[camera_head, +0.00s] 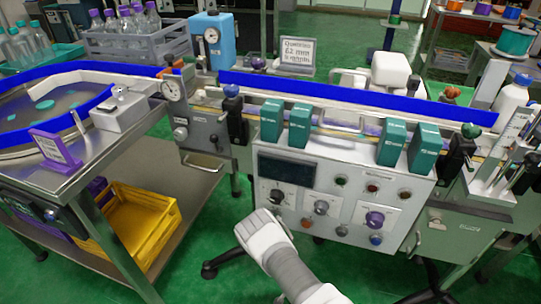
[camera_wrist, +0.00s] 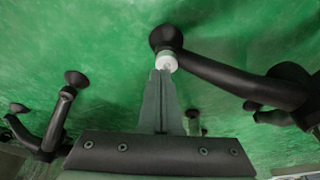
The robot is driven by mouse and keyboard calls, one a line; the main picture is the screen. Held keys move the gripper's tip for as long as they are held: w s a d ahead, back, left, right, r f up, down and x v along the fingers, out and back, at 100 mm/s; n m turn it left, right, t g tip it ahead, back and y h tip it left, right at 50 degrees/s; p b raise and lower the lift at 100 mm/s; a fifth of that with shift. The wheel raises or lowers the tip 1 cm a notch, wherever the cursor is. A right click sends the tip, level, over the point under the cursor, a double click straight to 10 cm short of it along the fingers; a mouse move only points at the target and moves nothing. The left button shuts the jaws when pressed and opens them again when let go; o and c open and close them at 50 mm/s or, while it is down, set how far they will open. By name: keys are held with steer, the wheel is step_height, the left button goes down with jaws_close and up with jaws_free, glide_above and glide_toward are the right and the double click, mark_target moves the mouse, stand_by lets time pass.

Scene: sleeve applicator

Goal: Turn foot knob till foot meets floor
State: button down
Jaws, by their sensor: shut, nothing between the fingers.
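In the wrist view, my gripper (camera_wrist: 160,74) is shut and empty, its fingers pointing to the floor. Just past the fingertips is a small white round piece (camera_wrist: 167,62), perhaps the foot knob. It sits by a round black foot (camera_wrist: 165,38) at the end of a thick black leg (camera_wrist: 215,72). I cannot tell whether the fingertips touch the white piece, or whether this foot meets the floor. In the head view, my white wrist hides the fingers. A black foot (camera_head: 209,270) shows to the left, below the machine's control box (camera_head: 330,215).
More black legs and feet stand at the left (camera_wrist: 58,115) and right (camera_wrist: 285,90) in the wrist view. The green floor (camera_head: 215,215) is open left of my arm. A steel cart (camera_head: 165,165) with a yellow crate (camera_head: 170,245) stands further left.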

steer(key=s+a+b+x, duration=0.1)
steer(key=b+x, duration=0.1)
steer(key=x, duration=0.5)
steer(key=shift+f+b, duration=0.2)
steer(key=shift+b, duration=0.15)
steer(key=shift+w, duration=0.2)
stand_by(0.6)
steer(key=shift+w+a, duration=0.2)
steer(key=shift+a, duration=0.05)
steer(key=shift+w+a, duration=0.5)
steer(key=shift+w, duration=0.3)
stand_by(0.4)
steer(key=shift+a, duration=0.1)
